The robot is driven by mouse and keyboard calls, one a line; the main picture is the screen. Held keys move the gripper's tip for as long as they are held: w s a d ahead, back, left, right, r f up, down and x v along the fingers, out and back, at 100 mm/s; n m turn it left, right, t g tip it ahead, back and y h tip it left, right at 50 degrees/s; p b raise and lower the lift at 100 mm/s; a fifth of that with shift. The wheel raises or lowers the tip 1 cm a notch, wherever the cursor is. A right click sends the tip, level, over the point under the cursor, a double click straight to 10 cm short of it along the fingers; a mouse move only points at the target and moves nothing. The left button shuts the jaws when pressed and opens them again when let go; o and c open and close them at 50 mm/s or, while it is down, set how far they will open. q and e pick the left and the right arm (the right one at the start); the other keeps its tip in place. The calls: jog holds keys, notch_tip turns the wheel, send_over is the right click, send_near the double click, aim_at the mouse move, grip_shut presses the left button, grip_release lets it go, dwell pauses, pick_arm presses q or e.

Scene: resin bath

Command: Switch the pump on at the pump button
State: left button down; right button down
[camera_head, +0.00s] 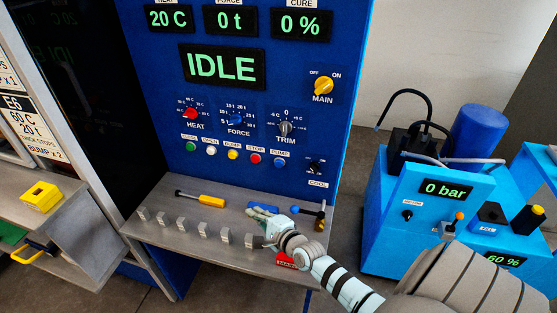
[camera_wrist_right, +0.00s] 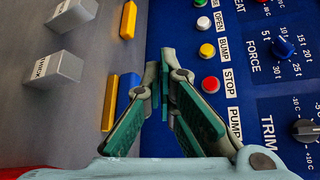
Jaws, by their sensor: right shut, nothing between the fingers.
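The blue pump button (camera_head: 279,163) is at the right end of a row of buttons on the blue panel, under its PUMP label. In the right wrist view the PUMP label (camera_wrist_right: 235,123) shows, but the button is hidden behind the fingers. My right gripper (camera_head: 262,213) is shut and empty, below the button and over the shelf in the head view. In the right wrist view the gripper (camera_wrist_right: 165,62) points along the panel near the button row. Whether it touches anything cannot be told. My left gripper is not in view.
The panel display (camera_head: 220,66) reads IDLE. The red stop button (camera_head: 255,158) sits left of the pump button. The metal shelf (camera_head: 165,237) holds several grey blocks, a yellow-handled tool (camera_head: 210,201) and a hammer (camera_head: 321,215). A light-blue pump unit (camera_head: 380,215) stands at right, reading 0 bar.

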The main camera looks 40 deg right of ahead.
aim_at(279, 163)
jog(key=w+d+r+m+t+h, duration=0.2)
jog(key=d+r+m+h, duration=0.1)
jog(key=d+m, duration=0.3)
jog(key=shift+w+r, duration=0.2)
jog(key=shift+r, duration=0.1)
jog(key=w+d+b, duration=0.5)
jog(key=d+b, duration=0.1)
jog(key=d, duration=0.1)
jog(key=shift+d+b, duration=0.15)
jog(key=shift+b, duration=0.25)
dwell(0.8)
jog(key=shift+w+d+b, duration=0.25)
jog(key=shift+d+b, duration=0.1)
jog(key=shift+b, duration=0.05)
